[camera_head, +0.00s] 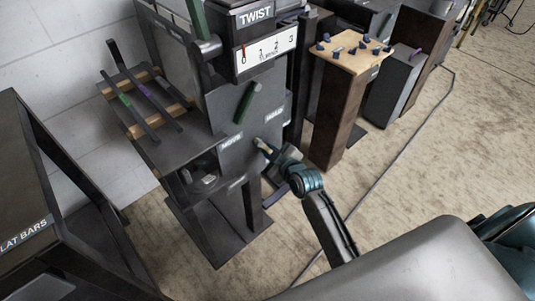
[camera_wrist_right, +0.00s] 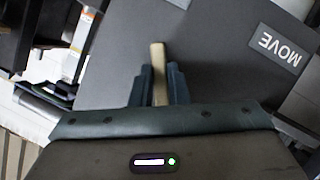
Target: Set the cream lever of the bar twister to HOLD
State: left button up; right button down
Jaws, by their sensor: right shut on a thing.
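The bar twister (camera_head: 240,170) is a tall dark grey machine with a TWIST sign on top. Its front panel has a MOVE label (camera_head: 231,140) on the left and a HOLD label (camera_head: 274,115) on the upper right. The cream lever (camera_head: 261,145) shows as a small pale tip between the two labels. My right gripper (camera_head: 267,151) is shut on it, coming from the lower right. In the right wrist view the cream lever (camera_wrist_right: 158,62) stands between the fingers, with the MOVE label (camera_wrist_right: 280,48) to the right. The lever's pivot is hidden. My left gripper is not in view.
A green handle (camera_head: 247,102) sits on the panel above the lever. Flat bars (camera_head: 150,98) lie on the machine's left shelf. A wooden-topped stand (camera_head: 345,90) with dark pegs is at the right. A dark FLAT BARS table (camera_head: 25,190) is at the left. Floor at right is open, with a cable.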

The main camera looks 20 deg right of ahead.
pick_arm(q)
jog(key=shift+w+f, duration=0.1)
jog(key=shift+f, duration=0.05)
pick_arm(e)
jog(key=shift+d+r+n, duration=0.1)
jog(key=shift+d+n, duration=0.1)
jog(key=shift+n, duration=0.1)
jog(key=shift+w, duration=0.1)
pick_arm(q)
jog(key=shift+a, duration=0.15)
pick_arm(e)
jog(key=shift+r, duration=0.1)
jog(key=c, duration=1.5)
grip_release()
jog(key=shift+c, duration=0.2)
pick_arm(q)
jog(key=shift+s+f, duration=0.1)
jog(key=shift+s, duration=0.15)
pick_arm(e)
jog(key=shift+o, duration=0.7)
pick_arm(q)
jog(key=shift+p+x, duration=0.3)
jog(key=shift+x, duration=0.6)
pick_arm(e)
jog(key=v, duration=1.1)
